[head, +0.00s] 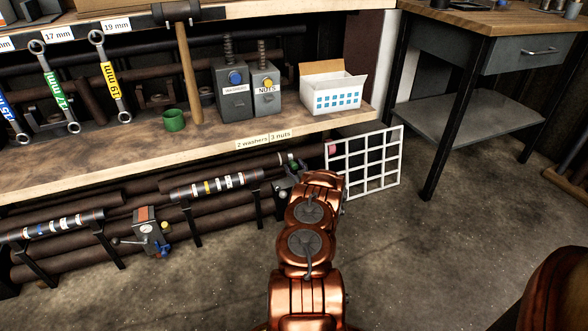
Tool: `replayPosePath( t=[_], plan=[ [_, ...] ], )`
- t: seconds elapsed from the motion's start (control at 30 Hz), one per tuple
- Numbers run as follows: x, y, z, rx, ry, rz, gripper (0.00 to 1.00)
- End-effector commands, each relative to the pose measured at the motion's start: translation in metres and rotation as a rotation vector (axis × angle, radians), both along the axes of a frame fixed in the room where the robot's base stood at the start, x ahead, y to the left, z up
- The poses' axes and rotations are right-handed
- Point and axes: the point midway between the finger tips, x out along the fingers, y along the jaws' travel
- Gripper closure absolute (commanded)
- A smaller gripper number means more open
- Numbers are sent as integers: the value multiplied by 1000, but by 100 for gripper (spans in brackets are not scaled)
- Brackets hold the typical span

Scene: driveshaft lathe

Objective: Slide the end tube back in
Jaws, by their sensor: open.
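A driveshaft runs low along the rack under the bench. One dark tube with coloured bands (215,184) lies on stands at the middle, and another banded tube (52,226) lies at the far left. A grey block with a red top and a small lever (150,232) stands between the two tubes. My gripper (285,182) is open, a small dark grey shape at the end of my copper arm, just right of the middle tube. My wrist hides part of it. A green-tipped part (294,164) shows beside it. I cannot tell whether the gripper touches anything.
The wooden bench (120,155) overhangs the tubes and carries a green cup (174,120), washer and nut dispensers (248,90) and a white box (333,93). A side table (490,30) is further right. Floor between is clear.

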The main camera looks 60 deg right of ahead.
Motion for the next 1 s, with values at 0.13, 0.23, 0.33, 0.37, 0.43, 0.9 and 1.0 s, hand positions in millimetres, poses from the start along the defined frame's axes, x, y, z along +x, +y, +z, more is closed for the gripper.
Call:
replayPosePath(
  t=[0.13, 0.23, 0.33, 0.37, 0.43, 0.9, 1.0],
  plan=[
    [5, -4, -1, 0, 1, -1, 44],
    [6, -5, 0, 2, 1, -1, 44],
    [6, -5, 0, 3, 0, -2, 44],
    [6, -5, 0, 2, 1, -2, 44],
    [6, -5, 0, 2, 1, -2, 44],
    [6, -5, 0, 2, 1, -2, 92],
    [6, -5, 0, 2, 1, -2, 100]
  ],
)
